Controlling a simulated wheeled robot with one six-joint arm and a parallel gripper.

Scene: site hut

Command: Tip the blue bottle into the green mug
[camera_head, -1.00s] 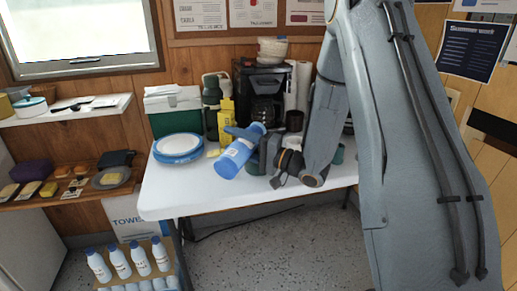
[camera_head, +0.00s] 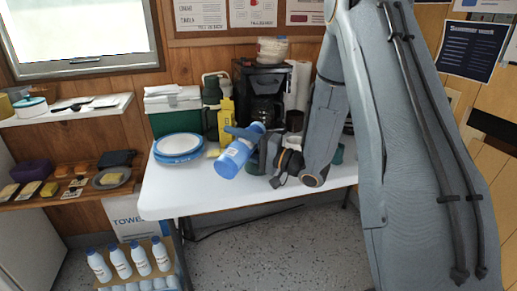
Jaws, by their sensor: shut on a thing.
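The blue bottle (camera_head: 232,162) is held tilted above the white table, with its wide end at lower left and its darker, narrower end at upper right. My gripper (camera_head: 250,146) is shut on it around the middle; one finger shows on its upper left side and the other at its right. A small green piece (camera_head: 338,154), possibly the green mug, shows beside my arm at the table's right. Most of it is hidden behind the arm, so I cannot be sure what it is. The bottle is to the left of it and apart from it.
On the white table (camera_head: 170,202) stand blue-rimmed plates (camera_head: 178,146), a green-and-white box (camera_head: 174,112), a yellow carton (camera_head: 226,122), a dark green flask (camera_head: 211,92) and a black coffee maker (camera_head: 262,88). The table's front left is clear. Several bottles (camera_head: 120,262) stand on a low shelf.

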